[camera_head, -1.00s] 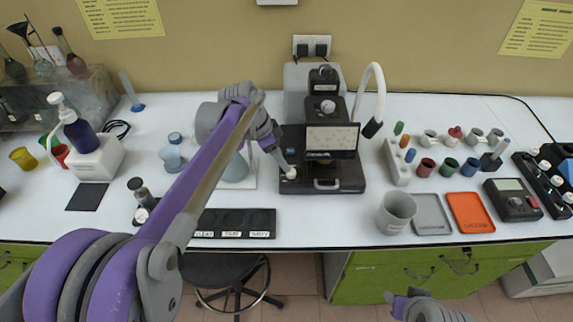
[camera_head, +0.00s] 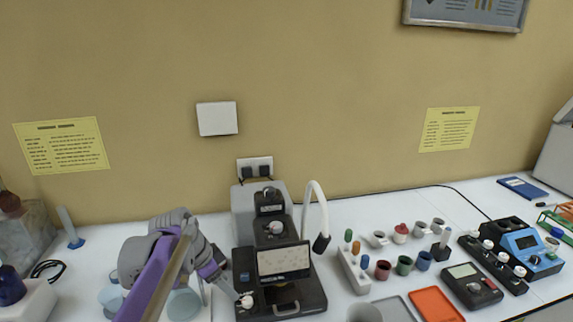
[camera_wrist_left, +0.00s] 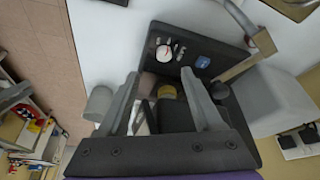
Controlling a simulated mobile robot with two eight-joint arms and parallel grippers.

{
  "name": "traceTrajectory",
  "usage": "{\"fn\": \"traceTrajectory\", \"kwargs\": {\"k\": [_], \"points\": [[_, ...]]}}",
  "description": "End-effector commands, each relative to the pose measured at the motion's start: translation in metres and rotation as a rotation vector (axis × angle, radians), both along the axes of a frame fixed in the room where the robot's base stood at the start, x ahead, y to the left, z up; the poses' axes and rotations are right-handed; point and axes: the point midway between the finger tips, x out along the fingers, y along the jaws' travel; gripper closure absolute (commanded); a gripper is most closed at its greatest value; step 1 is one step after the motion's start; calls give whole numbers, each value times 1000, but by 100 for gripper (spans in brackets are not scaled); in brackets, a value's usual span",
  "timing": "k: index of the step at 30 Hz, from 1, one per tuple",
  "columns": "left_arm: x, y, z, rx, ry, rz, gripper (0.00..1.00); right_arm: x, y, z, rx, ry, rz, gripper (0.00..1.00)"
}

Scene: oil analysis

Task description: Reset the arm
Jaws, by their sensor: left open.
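My left arm reaches in from the lower left in the head view. Its gripper (camera_head: 230,288) is at the left side of the black analyzer (camera_head: 284,262), close to a white knob (camera_head: 246,300) on its base. In the left wrist view the two fingers (camera_wrist_left: 158,88) are spread apart, with nothing held between them. The analyzer's dark base (camera_wrist_left: 215,55) lies beyond the fingers there. Whether the fingers touch the analyzer cannot be told. My right gripper is not in view.
A white curved hose (camera_head: 318,210) stands right of the analyzer. Small coloured cups (camera_head: 404,265), an orange tray (camera_head: 435,303) and a meter (camera_head: 472,284) stand further right. A blue instrument (camera_head: 527,250) is at the far right. The wall (camera_head: 330,110) rises behind the counter.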

Motion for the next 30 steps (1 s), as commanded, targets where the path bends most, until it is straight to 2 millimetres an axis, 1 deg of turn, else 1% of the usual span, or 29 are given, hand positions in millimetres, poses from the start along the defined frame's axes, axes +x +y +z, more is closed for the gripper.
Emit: {"fn": "traceTrajectory", "kwargs": {"k": [1, 2, 5, 6, 8, 9, 11, 12, 15, 16, 18, 22, 25, 30], "points": [[-14, -3, -1, 6, 4, 37, 33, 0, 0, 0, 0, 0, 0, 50], [-22, -4, -3, 10, 6, 69, 33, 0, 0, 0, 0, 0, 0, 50], [-61, -8, -12, 24, 12, 209, 33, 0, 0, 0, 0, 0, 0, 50], [-78, -10, -18, 28, 10, 271, 33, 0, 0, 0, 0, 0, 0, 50], [-103, -11, -28, 32, 5, 364, 33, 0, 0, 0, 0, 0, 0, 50], [-120, -11, -35, 32, 0, 425, 33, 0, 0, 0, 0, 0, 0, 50], [-144, -11, -48, 28, -11, 516, 33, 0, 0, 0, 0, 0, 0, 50], [-160, -11, -57, 23, -21, 572, 33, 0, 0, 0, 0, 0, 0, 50], [-193, -9, -79, 6, -45, 699, 33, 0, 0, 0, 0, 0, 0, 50], [-201, -8, -85, 0, -53, 730, 33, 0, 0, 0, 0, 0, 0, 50], [-217, -7, -97, -14, -67, 793, 33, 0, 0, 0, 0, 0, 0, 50], [-233, -5, -112, -33, -84, 864, 33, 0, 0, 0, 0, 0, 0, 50], [-237, -5, -116, -40, -90, 884, 33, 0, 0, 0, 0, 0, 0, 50], [-237, -4, -116, -42, -90, 888, 33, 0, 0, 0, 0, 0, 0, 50]]}}
